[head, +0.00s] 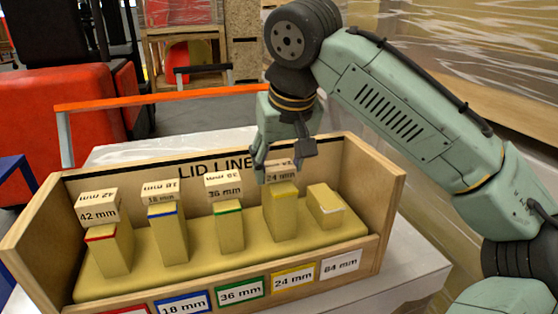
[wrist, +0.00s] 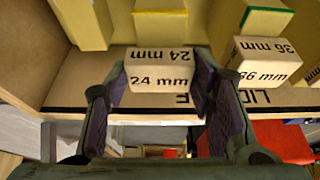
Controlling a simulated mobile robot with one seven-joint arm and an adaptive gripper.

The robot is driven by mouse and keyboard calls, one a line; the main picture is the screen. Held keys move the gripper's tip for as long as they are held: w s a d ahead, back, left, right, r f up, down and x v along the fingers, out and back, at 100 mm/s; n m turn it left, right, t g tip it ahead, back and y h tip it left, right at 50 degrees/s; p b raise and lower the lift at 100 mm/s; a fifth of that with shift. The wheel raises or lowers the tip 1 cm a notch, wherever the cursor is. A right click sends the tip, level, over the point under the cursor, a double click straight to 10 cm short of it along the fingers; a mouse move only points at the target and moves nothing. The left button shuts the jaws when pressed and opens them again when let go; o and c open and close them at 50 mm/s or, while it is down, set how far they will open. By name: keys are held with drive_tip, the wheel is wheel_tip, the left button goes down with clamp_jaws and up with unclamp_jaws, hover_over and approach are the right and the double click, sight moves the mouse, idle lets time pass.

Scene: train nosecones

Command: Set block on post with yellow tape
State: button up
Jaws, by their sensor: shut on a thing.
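A pale block marked 24 mm (head: 281,172) is between the fingers of my gripper (head: 284,160), which is shut on it. The block is upright at the top of the post with yellow tape (head: 283,218); I cannot tell whether it touches the post. The wrist view also shows the block (wrist: 158,78) between the dark fingers of my gripper (wrist: 160,88), with the yellow-taped post (wrist: 160,28) beyond it. A yellow label reading 24 mm (head: 293,278) is on the box front below this post.
In the wooden box (head: 30,240), blocks marked 42 mm (head: 98,212), 18 mm (head: 161,198) and 36 mm (head: 224,187) stand on neighbouring posts. The short post at the right (head: 325,208) has no block. The back wall reads LID LINE (head: 215,166).

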drive_tip(key=shift+f, duration=0.1)
drive_tip(key=o, duration=0.9)
drive_tip(key=shift+r, duration=0.25)
drive_tip(key=v, duration=1.1)
drive_tip(key=shift+s+r, duration=0.25)
drive_tip(key=shift+r, duration=0.1)
